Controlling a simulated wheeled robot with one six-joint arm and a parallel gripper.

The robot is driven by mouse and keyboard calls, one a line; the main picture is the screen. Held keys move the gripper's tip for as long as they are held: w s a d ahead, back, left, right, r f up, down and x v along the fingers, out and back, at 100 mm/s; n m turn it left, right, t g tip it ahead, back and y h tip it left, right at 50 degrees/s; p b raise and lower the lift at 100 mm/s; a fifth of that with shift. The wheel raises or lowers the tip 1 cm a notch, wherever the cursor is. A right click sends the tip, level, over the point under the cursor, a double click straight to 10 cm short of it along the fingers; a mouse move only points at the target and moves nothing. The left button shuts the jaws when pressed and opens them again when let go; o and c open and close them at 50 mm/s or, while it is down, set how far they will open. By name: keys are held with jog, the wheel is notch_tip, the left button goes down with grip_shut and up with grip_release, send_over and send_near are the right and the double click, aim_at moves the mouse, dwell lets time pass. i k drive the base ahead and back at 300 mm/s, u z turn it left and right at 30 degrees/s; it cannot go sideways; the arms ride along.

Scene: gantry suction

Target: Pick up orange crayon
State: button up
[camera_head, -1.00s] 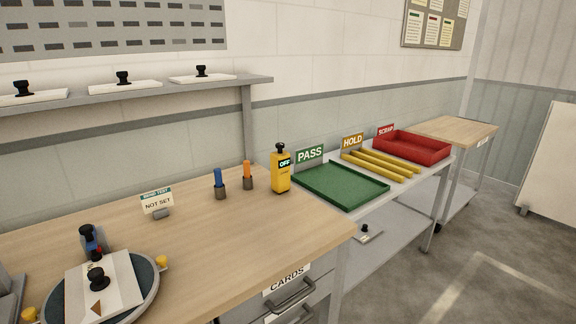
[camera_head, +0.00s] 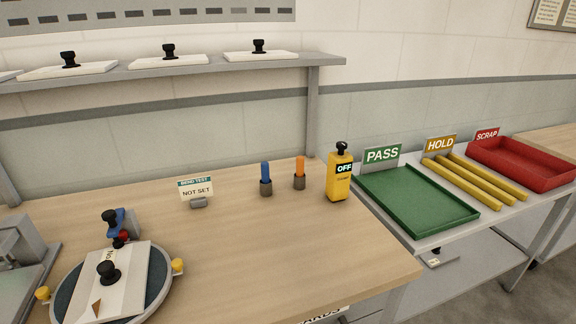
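The orange crayon (camera_head: 300,165) stands upright in a small dark round holder (camera_head: 299,182) on the wooden table. It is toward the back of the table, between a blue crayon (camera_head: 265,171) in a like holder and a yellow device marked OFF (camera_head: 340,178). Its lower end is hidden in the holder. My gripper is not in view.
The wooden table (camera_head: 240,245) is clear in front of the crayons. A NOT SET sign (camera_head: 197,190) stands to the left, and a round fixture with a plate (camera_head: 165,290) at the front left. A grey shelf (camera_head: 215,68) hangs behind. A green PASS tray (camera_head: 420,228) lies right.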

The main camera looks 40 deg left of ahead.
aim_at(300, 160)
jog(key=u, duration=0.45)
jog(key=i, duration=0.55)
jog(key=u, duration=1.05)
jog(key=i, duration=0.35)
jog(key=u, duration=0.35)
